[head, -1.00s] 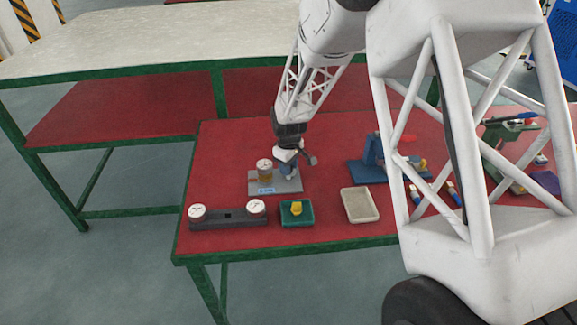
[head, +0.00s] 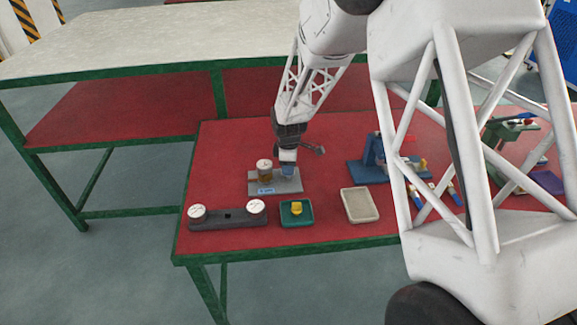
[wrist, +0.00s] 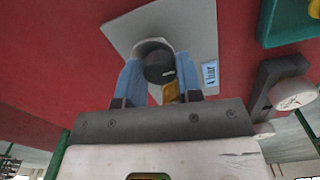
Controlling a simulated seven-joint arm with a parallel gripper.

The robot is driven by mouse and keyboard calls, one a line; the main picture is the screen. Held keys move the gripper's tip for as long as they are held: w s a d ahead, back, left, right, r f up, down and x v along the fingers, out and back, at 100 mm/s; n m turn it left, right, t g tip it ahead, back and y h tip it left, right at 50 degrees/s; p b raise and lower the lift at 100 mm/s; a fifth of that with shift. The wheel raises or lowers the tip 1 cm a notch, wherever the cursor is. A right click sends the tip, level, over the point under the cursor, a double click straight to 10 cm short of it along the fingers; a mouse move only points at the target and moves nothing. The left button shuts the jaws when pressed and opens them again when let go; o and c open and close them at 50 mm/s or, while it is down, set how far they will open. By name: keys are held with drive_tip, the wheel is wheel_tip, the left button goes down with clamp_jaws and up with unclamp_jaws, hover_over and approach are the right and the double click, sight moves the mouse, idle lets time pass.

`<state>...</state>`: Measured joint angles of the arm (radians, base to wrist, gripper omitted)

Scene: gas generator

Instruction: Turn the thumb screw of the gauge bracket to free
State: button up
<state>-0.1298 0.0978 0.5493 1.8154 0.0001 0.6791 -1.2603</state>
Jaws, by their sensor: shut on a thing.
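The gauge bracket has a grey base plate (head: 291,186) on the red table; the plate also shows in the wrist view (wrist: 197,35). A gauge (head: 265,165) with a white face and amber body stands at the plate's left. In the wrist view, the dark round thumb screw (wrist: 159,68), with a small pale mark, sits between the blue fingers of my gripper (wrist: 158,72). My gripper (head: 288,170) points down over the plate, shut on the screw. In the head view my gripper hides the screw. A blue "4 bar" label (wrist: 210,77) lies on the plate.
A dark rack with two white-faced gauges (head: 228,217) stands at the front left. A green tray (head: 288,221) holds a yellow piece. A beige tray (head: 359,191) is empty. A blue fixture (head: 366,172) stands to the right, partly behind my arm.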

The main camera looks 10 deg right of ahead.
drive_tip(key=o, duration=0.9)
drive_tip(key=shift+r, duration=0.15)
drive_tip(key=shift+r, duration=3.75)
drive_tip(key=shift+r, duration=0.1)
